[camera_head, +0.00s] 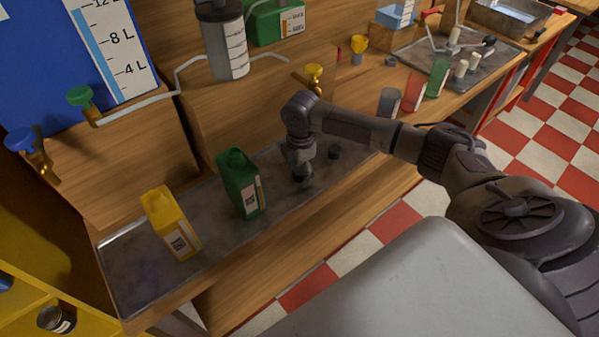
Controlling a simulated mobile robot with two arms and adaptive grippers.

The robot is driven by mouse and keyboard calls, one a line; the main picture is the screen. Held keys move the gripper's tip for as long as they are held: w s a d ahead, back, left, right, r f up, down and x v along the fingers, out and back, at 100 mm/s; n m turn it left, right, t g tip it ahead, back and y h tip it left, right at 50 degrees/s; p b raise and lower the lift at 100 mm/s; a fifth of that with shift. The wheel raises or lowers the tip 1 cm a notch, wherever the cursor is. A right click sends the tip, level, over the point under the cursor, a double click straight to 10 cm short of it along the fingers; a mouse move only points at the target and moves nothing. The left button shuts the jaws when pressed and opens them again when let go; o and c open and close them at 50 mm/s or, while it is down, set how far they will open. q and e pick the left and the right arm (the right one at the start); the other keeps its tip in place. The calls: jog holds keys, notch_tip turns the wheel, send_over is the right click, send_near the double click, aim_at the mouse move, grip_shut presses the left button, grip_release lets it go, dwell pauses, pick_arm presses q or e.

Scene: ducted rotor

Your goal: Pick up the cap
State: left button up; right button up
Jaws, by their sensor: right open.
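A small dark round piece that looks like a cap (335,152) lies on the grey metal tray (130,275). My right gripper (305,179) points down over the tray, just to the left of this cap and apart from it. It is open, with nothing seen between its fingers; the fingertips are small and dark here. A green bottle (240,183) stands on the tray to the left of the gripper. A yellow bottle (171,223) stands further left. My left gripper is not in view.
A wooden step with brass taps (314,75) and bent pipes rises behind the tray. Grey, red and green cups (412,92) stand to the right, behind my right arm. The tray's left end is bare.

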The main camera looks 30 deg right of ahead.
jog(key=c, duration=0.8)
jog(key=shift+c, duration=0.2)
